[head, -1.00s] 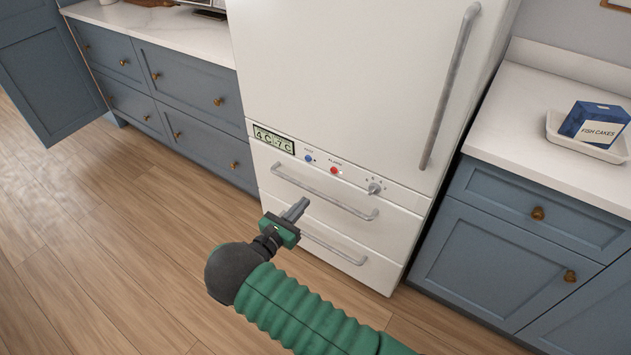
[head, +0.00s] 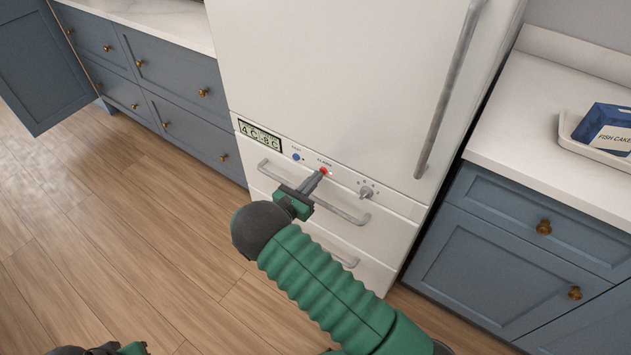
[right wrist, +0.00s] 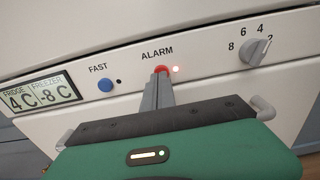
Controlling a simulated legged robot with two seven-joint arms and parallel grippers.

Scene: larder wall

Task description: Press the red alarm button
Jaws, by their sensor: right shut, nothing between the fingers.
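The red alarm button (head: 323,171) is on the control strip of the white fridge-freezer, under the label ALARM. It also shows in the right wrist view (right wrist: 162,69), partly covered by my fingertips. My right gripper (head: 318,177) is shut and empty, its fingertips at the button's lower edge and seeming to touch it. I cannot tell how far the button is pushed in. A small pinkish-red light (right wrist: 176,69) glows just right of the button. A bit of my left gripper (head: 130,348) shows at the bottom left edge; its fingers are out of sight.
A blue FAST button (right wrist: 105,85) and a display (right wrist: 38,95) reading 4 C and -8 C are left of the alarm button. A dial (right wrist: 255,51) is to its right. A drawer handle (head: 345,215) runs below. Counters flank the fridge.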

